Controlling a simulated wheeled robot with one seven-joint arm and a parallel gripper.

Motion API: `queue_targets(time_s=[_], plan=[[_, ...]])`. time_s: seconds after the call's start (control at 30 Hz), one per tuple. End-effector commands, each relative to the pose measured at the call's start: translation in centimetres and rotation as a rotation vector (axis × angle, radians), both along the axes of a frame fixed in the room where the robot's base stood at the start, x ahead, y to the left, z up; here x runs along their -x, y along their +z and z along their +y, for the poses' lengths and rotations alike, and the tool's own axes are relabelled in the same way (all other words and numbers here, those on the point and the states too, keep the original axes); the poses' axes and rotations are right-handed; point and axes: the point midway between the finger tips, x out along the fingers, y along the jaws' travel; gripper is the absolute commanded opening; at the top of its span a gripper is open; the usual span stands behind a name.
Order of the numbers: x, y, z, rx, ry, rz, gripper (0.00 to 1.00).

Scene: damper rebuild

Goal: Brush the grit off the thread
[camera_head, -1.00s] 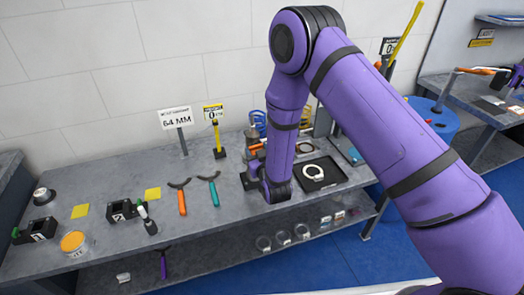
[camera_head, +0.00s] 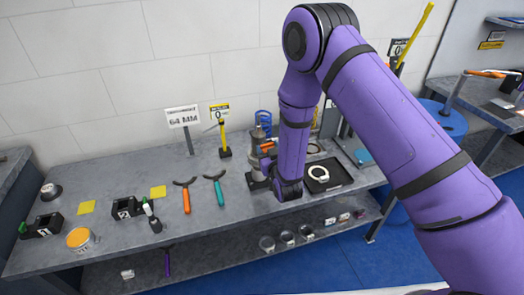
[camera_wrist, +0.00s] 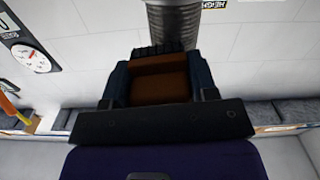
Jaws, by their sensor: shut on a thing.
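My gripper (camera_wrist: 158,85) is shut on an orange-brown brush (camera_wrist: 160,82) with dark bristles along its far edge. In the wrist view the bristles are at the lower end of a grey ribbed cylinder (camera_wrist: 172,18), which looks like the thread; I cannot tell whether they touch. No grit can be made out on it. In the head view a grey upright damper (camera_head: 257,155) stands on the bench, just left of my forearm. The orange of the brush (camera_head: 267,147) shows beside it; most of my gripper is hidden behind my arm.
A black tray (camera_head: 335,180) with a white ring lies right of my arm. A 64 MM sign (camera_head: 183,117) stands behind.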

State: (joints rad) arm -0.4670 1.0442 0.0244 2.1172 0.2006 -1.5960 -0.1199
Motion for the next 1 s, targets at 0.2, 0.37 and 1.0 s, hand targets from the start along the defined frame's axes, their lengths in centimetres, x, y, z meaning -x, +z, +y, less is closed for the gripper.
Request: queue_targets(time_s=[0.2,0.37,1.0], plan=[[-0.3,0.0,-0.4,0.0,0.002,0.0,0.27],[-0.3,0.0,0.0,0.0,0.002,0.0,0.27],[0.3,0.2,3.9,-0.003,0.004,-0.004,0.23]])
